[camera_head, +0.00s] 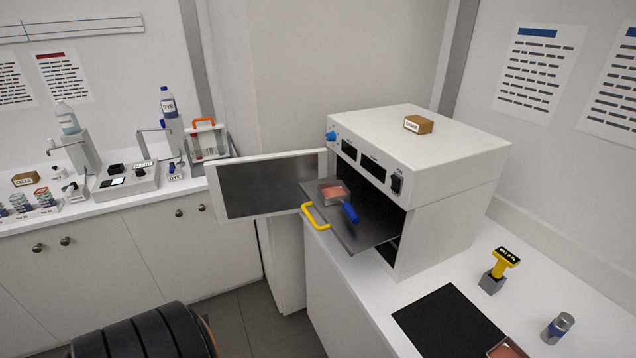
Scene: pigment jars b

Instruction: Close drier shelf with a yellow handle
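The drier (435,160) is a white box on the right counter, with its door (268,187) swung open to the left. A dark shelf (365,235) is pulled out of its opening. The yellow handle (315,217) is at the shelf's front left edge. A small metal tray (334,181) with pinkish-orange contents and a blue handle (351,212) sits on the shelf. Neither of my grippers is in view. A black ribbed part of my own body shows at the bottom left.
A brown labelled block (418,124) lies on the drier. A yellow device (500,265) in a grey stand, a black mat (448,322), a second tray (507,349) and a jar (557,328) are on the right counter. Bottles and instruments stand on the left counter (120,199). Floor (250,318) shows between.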

